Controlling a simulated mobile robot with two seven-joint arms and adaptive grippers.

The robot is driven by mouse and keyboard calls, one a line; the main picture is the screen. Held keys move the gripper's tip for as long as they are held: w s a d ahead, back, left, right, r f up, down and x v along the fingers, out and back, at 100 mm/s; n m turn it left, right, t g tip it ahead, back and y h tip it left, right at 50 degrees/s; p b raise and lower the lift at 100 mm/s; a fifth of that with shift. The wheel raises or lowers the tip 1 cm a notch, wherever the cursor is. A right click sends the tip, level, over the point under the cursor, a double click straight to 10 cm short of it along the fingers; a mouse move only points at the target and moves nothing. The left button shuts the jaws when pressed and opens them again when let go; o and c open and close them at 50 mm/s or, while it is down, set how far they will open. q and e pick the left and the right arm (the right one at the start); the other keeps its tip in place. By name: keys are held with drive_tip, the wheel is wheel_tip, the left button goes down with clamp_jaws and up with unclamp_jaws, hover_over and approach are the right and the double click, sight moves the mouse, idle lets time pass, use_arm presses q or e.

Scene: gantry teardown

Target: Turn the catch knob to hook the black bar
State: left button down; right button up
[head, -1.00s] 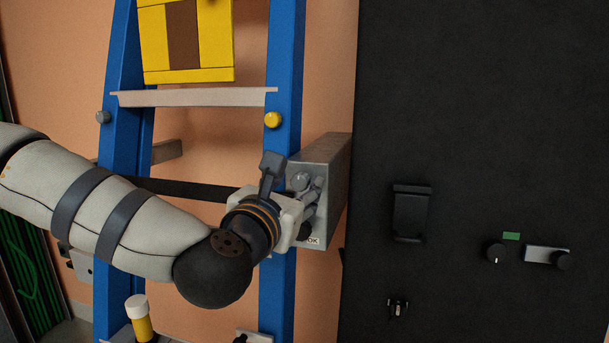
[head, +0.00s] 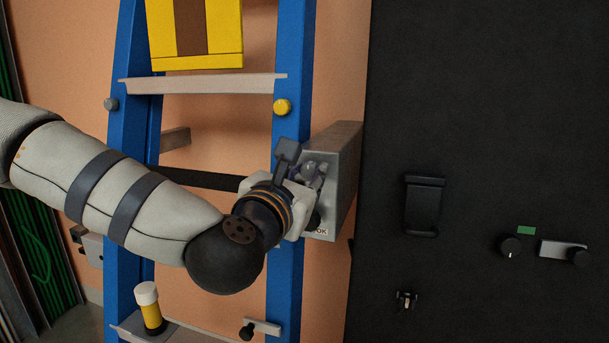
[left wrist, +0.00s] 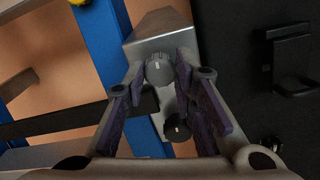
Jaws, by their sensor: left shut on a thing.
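The catch knob is a grey round knob with a white mark, seen in the left wrist view (left wrist: 158,70) on the end of a grey metal box (head: 346,180). My left gripper (head: 312,178) is shut on this knob, with a finger on each side in the left wrist view (left wrist: 158,76). In the head view the gripper largely hides the knob. The black bar (head: 205,180) runs level across the blue ladder frame towards the box; its right end is hidden behind my gripper. It also shows in the left wrist view (left wrist: 55,122). My right gripper is out of view.
A second, black knob (left wrist: 177,129) sits just below the gripped one. A dark panel (head: 480,110) with a handle (head: 424,205) and small knobs stands at right. The blue ladder frame (head: 290,60) carries a yellow block (head: 222,35) and a yellow cylinder with white cap (head: 150,308).

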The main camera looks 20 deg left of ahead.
use_arm(q)
drive_tip(key=m, duration=0.4)
drive_tip(key=shift+m, duration=0.3)
drive_tip(key=m, duration=0.4)
drive_tip(key=shift+m, duration=0.3)
drive_tip(key=m, duration=0.4)
drive_tip(key=shift+m, duration=2.1)
drive_tip(key=c, duration=1.5)
unclamp_jaws()
drive_tip(key=shift+c, duration=0.2)
drive_tip(key=shift+o, duration=1.1)
drive_tip(key=shift+w, duration=0.1)
